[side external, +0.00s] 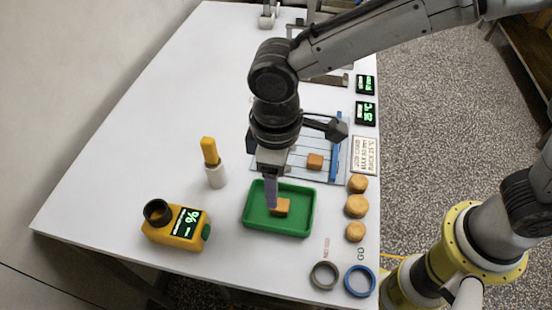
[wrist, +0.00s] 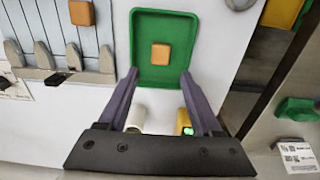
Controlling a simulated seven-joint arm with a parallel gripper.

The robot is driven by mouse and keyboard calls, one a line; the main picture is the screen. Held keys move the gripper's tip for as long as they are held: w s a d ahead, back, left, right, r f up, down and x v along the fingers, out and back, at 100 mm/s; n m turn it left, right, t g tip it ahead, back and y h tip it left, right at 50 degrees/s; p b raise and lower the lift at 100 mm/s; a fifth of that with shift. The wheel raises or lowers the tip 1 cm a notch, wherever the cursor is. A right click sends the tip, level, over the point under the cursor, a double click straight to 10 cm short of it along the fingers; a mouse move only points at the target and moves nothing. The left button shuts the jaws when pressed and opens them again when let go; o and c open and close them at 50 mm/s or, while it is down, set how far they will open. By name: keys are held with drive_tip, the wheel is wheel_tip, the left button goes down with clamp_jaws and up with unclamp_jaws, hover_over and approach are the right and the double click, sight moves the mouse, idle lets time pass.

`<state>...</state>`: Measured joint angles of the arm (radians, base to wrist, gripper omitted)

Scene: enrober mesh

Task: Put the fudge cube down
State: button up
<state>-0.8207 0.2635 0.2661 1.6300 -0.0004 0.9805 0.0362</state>
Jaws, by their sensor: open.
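An orange-brown fudge cube (side external: 281,207) lies in the green tray (side external: 248,213). The wrist view shows this cube (wrist: 160,54) near the middle of the tray (wrist: 163,16), apart from the tray walls. My gripper (side external: 270,205) points down over the tray, its fingers partly in front of the cube in the side view. In the wrist view my gripper (wrist: 160,75) has its two fingers wide apart with nothing between the tips. A second similar cube (side external: 315,161) lies on the wire mesh (side external: 290,160); it also shows in the wrist view (wrist: 81,12).
Several round brown pieces (side external: 356,206), a grey ring (side external: 324,275) and a blue ring (side external: 360,281) lie right. The table's left side is clear.

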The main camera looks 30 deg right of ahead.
wheel_tip(320, 180, up, 6)
idle(0.4)
drive_tip(key=s+d+r+m+t+y, duration=0.15)
drive_tip(key=d+r, duration=0.25)
drive_tip(key=d, duration=0.6)
drive_tip(key=s+d+r+m+t, duration=0.1)
drive_tip(key=d+r+m, duration=0.2)
drive_tip(key=d, duration=0.7)
drive_tip(key=s+d+f+m+t+h, duration=0.1)
drive_tip(key=s+d+f+m+t, duration=0.1)
drive_tip(key=s+d, duration=0.8)
drive_tip(key=shift+d+f+m+t, duration=0.2)
drive_tip(key=shift+d+m+t, duration=0.35)
drive_tip(key=shift+m, duration=0.7)
drive_tip(key=shift+h, duration=0.25)
